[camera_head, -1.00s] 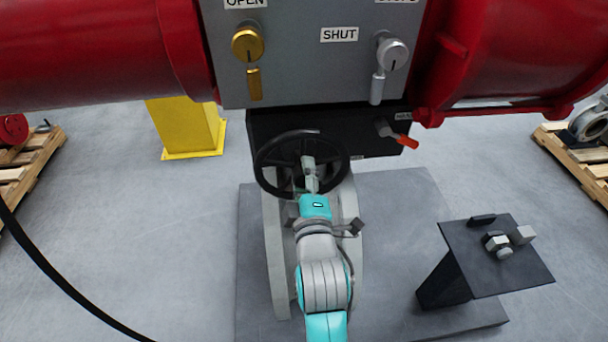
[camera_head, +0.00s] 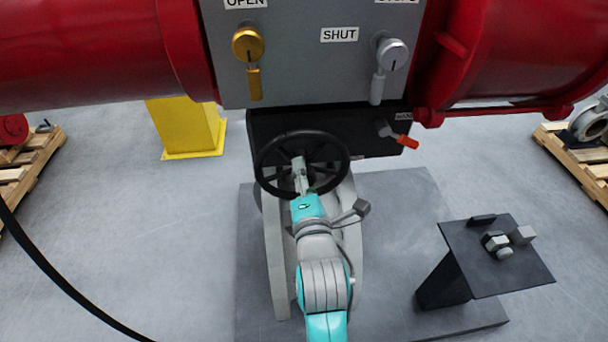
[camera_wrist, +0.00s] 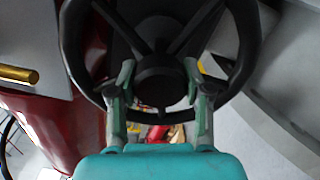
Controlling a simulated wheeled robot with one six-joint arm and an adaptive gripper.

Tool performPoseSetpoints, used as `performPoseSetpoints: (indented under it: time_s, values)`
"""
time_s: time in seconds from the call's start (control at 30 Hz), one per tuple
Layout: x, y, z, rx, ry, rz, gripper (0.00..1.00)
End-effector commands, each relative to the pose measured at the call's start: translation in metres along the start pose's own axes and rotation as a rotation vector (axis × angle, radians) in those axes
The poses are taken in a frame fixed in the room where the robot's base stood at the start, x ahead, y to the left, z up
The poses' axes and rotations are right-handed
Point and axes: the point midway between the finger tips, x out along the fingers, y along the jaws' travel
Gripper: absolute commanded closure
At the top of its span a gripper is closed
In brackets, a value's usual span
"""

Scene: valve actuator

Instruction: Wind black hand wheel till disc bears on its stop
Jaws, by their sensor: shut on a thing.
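The black hand wheel (camera_head: 303,134) is below the grey valve box, in front of a black housing. My gripper (camera_head: 299,172) reaches up to the wheel's middle. In the wrist view, the wheel's rim (camera_wrist: 72,55) and hub (camera_wrist: 157,74) fill the upper part. The two fingers (camera_wrist: 159,78) stand on either side of the hub and lower spoke, inside the rim. My gripper is shut on the wheel, but the exact contact is hard to see. The disc and its stop cannot be seen in these views.
Brass (camera_head: 248,46) and silver (camera_head: 391,56) handles sit on the grey box (camera_head: 312,70). A dark stand (camera_head: 520,275) with small parts is at right. A yellow post (camera_head: 187,125) stands at left.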

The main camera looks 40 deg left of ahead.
Motion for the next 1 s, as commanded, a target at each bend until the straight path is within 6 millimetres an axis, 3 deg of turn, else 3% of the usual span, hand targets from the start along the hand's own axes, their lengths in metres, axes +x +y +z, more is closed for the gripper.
performPoseSetpoints:
  time_s: [0.5,0.53,0.6,1.0]
  values:
    - [0.0,-0.0016,-0.0011,-0.017,0.002,-0.003,1.0]
    - [0.0,-0.0016,-0.0011,-0.017,0.002,-0.003,0.44]
    - [0.0,-0.0014,-0.0011,-0.017,0.002,-0.003,0.26]
    - [-0.0039,-0.0008,-0.0005,-0.017,0.001,-0.001,0.25]
